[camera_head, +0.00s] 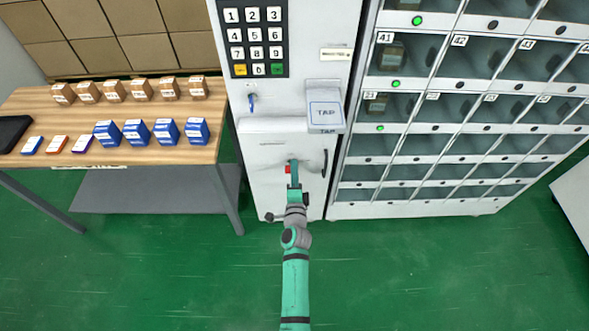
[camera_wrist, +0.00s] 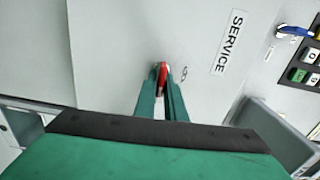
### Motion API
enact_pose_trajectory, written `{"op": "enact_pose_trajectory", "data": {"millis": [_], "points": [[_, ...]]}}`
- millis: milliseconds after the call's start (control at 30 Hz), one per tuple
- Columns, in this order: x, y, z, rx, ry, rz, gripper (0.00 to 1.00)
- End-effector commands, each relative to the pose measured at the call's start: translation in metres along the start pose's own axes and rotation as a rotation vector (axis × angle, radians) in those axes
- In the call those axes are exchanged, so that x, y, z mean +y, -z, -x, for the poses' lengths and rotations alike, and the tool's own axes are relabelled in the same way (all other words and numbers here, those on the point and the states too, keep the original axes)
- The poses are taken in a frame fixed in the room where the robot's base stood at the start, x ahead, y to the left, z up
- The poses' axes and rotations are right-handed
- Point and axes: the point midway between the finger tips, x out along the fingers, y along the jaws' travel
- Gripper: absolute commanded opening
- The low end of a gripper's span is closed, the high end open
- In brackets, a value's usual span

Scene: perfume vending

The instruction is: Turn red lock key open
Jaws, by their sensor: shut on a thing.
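The red lock key (camera_head: 288,169) is on the front of the white vending cabinet's lower panel (camera_head: 262,150). It also shows in the wrist view (camera_wrist: 163,72), as a narrow red piece between my fingertips. My gripper (camera_head: 293,168) reaches up to the panel, and its two green fingers (camera_wrist: 161,88) are shut on the red key. The fingers cover part of the key, and its exact turn angle is hard to tell. A small lock mark (camera_wrist: 184,73) is printed on the panel beside it.
A dark handle (camera_head: 324,163) is just right of my gripper. Above are a blue key (camera_head: 252,103), the TAP box (camera_head: 325,112) and a keypad (camera_head: 255,40). Lockers (camera_head: 440,110) stand at the right. A wooden table (camera_head: 70,150) with small boxes is at the left. The green floor is clear.

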Motion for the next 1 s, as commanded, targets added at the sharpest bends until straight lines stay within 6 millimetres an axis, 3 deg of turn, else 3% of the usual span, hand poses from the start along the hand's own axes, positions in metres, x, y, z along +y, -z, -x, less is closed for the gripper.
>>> {"op": "enact_pose_trajectory", "data": {"millis": [667, 700, 733, 1000], "points": [[0.0017, 0.0035, 0.0005, 0.006, -0.001, -0.059, 0.00], [0.0017, 0.0035, 0.0005, 0.006, -0.001, -0.058, 0.17], [0.0018, 0.0033, 0.0005, 0.006, -0.001, -0.058, 0.24], [0.0011, 0.0014, 0.0003, 0.003, 0.000, -0.058, 0.27]]}}
